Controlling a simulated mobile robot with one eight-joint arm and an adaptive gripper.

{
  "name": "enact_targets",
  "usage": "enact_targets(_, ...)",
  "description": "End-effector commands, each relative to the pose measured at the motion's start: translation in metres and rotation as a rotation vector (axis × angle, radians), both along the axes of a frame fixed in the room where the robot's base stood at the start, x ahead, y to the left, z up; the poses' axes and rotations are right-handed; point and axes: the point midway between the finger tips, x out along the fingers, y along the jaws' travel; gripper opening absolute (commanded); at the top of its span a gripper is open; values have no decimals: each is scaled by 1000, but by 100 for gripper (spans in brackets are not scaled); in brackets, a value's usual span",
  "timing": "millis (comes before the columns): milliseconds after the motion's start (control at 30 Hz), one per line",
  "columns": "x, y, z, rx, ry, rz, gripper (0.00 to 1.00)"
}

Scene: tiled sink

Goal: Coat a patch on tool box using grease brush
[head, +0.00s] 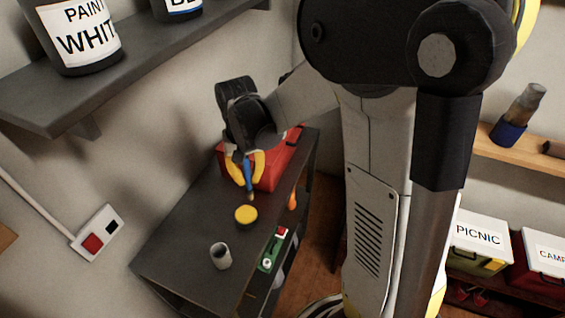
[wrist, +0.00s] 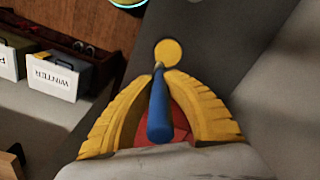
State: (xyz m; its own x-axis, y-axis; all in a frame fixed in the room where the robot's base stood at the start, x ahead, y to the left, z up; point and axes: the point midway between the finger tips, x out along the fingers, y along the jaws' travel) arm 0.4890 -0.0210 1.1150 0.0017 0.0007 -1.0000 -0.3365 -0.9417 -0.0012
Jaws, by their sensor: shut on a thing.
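My gripper (head: 246,170) has yellow fingers and is shut on the blue-handled grease brush (head: 248,174). In the wrist view the brush (wrist: 159,110) lies between the two fingers (wrist: 160,85), its tip pointing at a round yellow thing. The red tool box (head: 266,172) stands on the dark cabinet top, directly behind and beside my gripper, and partly hidden by it. A piece of its red surface (wrist: 180,128) shows between the fingers in the wrist view. The round yellow disc (head: 246,214), perhaps the grease tin, lies on the cabinet top in front of the brush tip.
A grey cup (head: 221,256) stands near the front of the dark cabinet top (head: 180,240). A shelf with paint cans (head: 78,40) overhangs at upper left. Labelled boxes (head: 478,240) sit at right. The cabinet top left of the yellow disc is clear.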

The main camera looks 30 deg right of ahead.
Motion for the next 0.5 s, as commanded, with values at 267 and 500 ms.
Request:
enact_targets(267, 0, 23, -6, 0, 0, 4, 0)
enact_targets(500, 0, 23, -27, 0, 0, 4, 0)
